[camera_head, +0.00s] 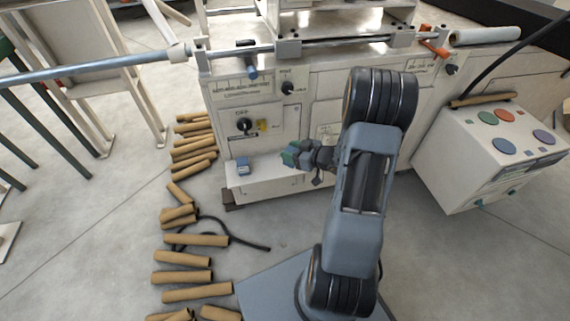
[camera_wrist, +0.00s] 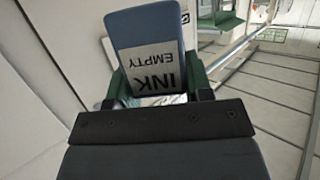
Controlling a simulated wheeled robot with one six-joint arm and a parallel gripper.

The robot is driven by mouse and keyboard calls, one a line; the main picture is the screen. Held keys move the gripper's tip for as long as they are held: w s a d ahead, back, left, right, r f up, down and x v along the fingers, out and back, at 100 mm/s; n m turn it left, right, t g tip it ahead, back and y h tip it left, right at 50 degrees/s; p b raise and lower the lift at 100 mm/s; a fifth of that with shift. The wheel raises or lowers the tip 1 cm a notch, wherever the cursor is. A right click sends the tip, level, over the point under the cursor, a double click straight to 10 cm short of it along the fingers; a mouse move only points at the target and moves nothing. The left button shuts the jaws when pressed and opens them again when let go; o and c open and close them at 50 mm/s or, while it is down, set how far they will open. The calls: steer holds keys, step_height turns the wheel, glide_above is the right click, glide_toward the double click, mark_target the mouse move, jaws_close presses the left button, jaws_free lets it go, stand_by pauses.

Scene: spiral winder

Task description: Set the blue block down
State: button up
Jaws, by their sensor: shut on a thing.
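In the head view the held block is small and mostly hidden by the gripper. Another small blue block (camera_head: 243,166) sits on the ledge (camera_head: 262,172), to the left of my gripper and apart from it.
The winder machine (camera_head: 245,95) stands ahead with knobs on its front. Several cardboard tubes (camera_head: 196,240) lie on the floor at left, beside a black cable (camera_head: 235,236). A white control box (camera_head: 490,150) with coloured buttons stands at right.

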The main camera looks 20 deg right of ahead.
steer(key=w+f, duration=0.1)
steer(key=f, duration=0.1)
steer(key=w+f+b, duration=0.1)
steer(key=w, duration=0.1)
steer(key=shift+a+f+b, duration=0.15)
steer(key=shift+f+b, duration=0.15)
steer(key=shift+f, duration=0.1)
steer(key=f, duration=0.1)
steer(key=f+b, duration=0.2)
steer(key=shift+w+f, duration=0.25)
steer(key=shift+f, duration=0.05)
steer(key=shift+r, duration=0.1)
